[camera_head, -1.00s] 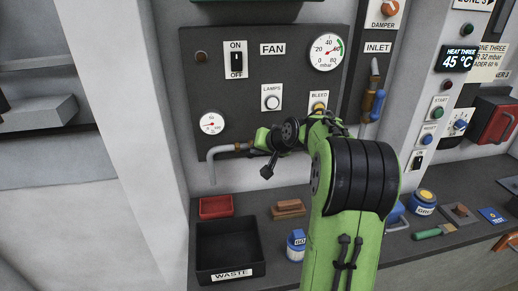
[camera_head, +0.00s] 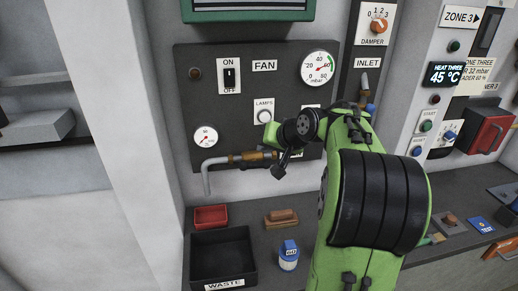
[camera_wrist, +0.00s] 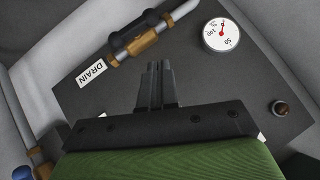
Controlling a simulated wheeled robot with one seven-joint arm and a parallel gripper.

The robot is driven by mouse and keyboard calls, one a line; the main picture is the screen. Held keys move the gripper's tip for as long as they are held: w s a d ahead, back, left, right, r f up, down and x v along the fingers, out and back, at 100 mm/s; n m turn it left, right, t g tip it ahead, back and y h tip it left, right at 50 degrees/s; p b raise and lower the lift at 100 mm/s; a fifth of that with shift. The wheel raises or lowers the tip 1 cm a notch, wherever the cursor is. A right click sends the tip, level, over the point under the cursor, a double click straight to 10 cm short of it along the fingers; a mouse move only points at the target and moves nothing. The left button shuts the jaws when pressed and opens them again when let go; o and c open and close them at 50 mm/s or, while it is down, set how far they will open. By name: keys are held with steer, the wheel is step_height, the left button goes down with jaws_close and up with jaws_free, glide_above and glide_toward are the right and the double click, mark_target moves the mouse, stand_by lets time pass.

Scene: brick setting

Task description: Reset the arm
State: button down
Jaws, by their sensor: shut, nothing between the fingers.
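My green and black arm (camera_head: 375,200) reaches up in front of the dark fan panel (camera_head: 250,95) in the head view. My gripper's fingertips show in the wrist view (camera_wrist: 155,72). They are together, with nothing between them, in front of the tilted panel face. In the wrist view a brass pipe fitting with a black part (camera_wrist: 135,40) and the DRAIN label (camera_wrist: 92,73) lie left of the fingers, and a round gauge (camera_wrist: 221,34) lies to the right. The fingertips appear apart from these. In the head view the fingers cannot be made out clearly, and my arm hides the bleed knob.
The shelf below holds a black WASTE bin (camera_head: 222,257), a red tray (camera_head: 210,216), a brown block (camera_head: 281,217) and a blue-topped jar (camera_head: 288,256). A bent pipe (camera_head: 207,172) juts from the panel. A red box (camera_head: 490,133) stands out at right. A white pillar (camera_head: 110,120) borders the left.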

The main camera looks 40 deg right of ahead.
steer(key=shift+s+d+r, duration=0.2)
steer(key=shift+s+r, duration=0.15)
steer(key=shift+s, duration=0.15)
steer(key=shift+s+d+r, duration=0.15)
steer(key=shift+s+r, duration=0.2)
steer(key=shift+s, duration=0.15)
